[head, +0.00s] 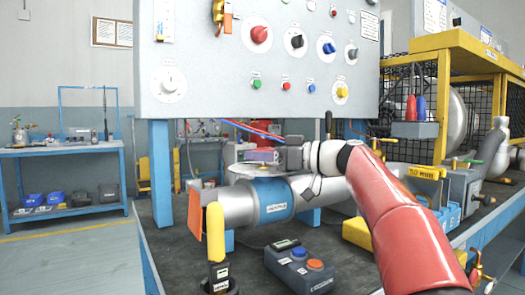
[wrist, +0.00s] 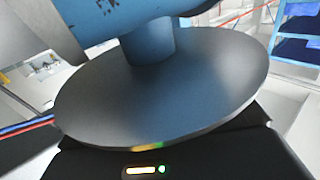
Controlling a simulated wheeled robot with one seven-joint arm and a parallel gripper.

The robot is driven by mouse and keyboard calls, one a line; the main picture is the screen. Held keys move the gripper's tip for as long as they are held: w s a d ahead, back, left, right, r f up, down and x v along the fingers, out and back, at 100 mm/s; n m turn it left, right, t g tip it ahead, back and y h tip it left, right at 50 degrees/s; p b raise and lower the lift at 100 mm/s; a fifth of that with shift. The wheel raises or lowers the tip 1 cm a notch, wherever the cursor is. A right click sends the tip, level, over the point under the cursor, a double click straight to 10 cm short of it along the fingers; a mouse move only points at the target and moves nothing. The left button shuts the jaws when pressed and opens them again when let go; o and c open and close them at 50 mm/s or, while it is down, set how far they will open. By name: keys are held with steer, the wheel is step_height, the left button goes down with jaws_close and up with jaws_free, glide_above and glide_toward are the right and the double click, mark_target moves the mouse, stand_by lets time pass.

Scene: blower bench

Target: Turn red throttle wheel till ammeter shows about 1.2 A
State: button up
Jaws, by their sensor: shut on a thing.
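A grey disc-shaped wheel (wrist: 160,100) on a short blue stem (wrist: 148,42) fills much of the wrist view. My gripper (head: 262,156) is above the blue pipe section (head: 272,200) in the head view, at the wheel. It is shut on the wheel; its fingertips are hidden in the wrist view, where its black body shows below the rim. The wheel looks grey here, not red. A red round knob (head: 260,35) is on the upright panel, away from my gripper. No ammeter with a readable needle or number can be made out.
The grey panel (head: 190,90) with several knobs and buttons stands above the bench. A yellow-handled device (head: 216,235) and a grey button box (head: 298,268) are in front of the pipe. A yellow caged machine (head: 450,60) is at right. Floor at left is clear.

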steer(key=n+g+p, duration=0.1)
steer(key=g+p, duration=0.1)
steer(key=n+g+p, duration=0.1)
steer(key=g+p, duration=0.1)
steer(key=n+g+y+p, duration=0.1)
steer(key=n+g+p, duration=0.1)
steer(key=shift+d+r, duration=0.1)
steer(key=shift+r, duration=0.3)
steer(key=n+g+p, duration=0.1)
steer(key=g+p, duration=0.2)
steer(key=shift+f+n, duration=0.1)
steer(key=shift+n, duration=0.3)
steer(key=shift+f+n+g+p, duration=0.15)
steer(key=shift+n+g+p, duration=0.25)
steer(key=shift+g+p, duration=0.2)
steer(key=shift+f, duration=0.1)
steer(key=o, duration=1)
